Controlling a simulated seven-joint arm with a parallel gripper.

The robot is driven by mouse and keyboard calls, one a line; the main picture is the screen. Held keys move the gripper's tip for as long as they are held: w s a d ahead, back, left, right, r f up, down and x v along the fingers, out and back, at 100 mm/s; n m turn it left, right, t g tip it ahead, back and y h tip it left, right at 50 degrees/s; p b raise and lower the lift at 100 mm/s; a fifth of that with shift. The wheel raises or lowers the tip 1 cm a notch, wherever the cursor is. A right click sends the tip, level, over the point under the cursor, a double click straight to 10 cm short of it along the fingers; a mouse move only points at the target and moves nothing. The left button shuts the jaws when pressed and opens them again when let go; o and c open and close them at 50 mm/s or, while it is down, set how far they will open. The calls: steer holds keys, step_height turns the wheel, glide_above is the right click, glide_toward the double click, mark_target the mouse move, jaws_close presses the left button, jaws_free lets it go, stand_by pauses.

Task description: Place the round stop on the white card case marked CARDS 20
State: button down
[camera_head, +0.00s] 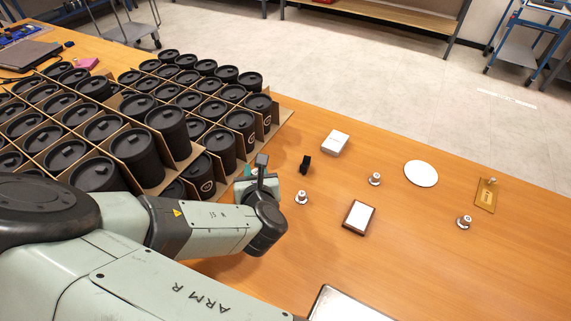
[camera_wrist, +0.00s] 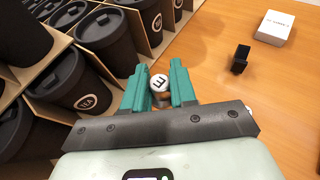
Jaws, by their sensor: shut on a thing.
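My gripper (camera_wrist: 160,88) has its teal fingers shut on a small round stop (camera_wrist: 158,81) with a white top that bears a dark mark. The stop's lower part is partly hidden between the fingers. In the head view my gripper (camera_head: 252,172) is beside the cup crates, and the stop is hardly visible there. The white card case (camera_head: 334,142) lies flat on the table, to the right of and beyond my gripper. It is also at the upper right of the wrist view (camera_wrist: 275,27), where its lettering is too small to read. My gripper is apart from it.
Crates of black lidded cups (camera_head: 237,121) stand close on the left. A small black block (camera_head: 305,163) stands between my gripper and the case. Similar knobs (camera_head: 301,198), a brown-framed box (camera_head: 358,217), a white disc (camera_head: 421,173) and a brass plate (camera_head: 486,196) lie on the right.

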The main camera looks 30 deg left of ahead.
steer(key=w+d+r+m+h, duration=0.1)
steer(key=w+d+m, duration=0.15)
steer(key=w, duration=1.05)
steer(key=r+t+h, duration=0.2)
glide_above(332, 146)
steer(key=shift+m, duration=0.25)
step_height(332, 146, down, 10)
steer(key=shift+f, duration=0.2)
steer(key=c, duration=0.9)
jaws_free()
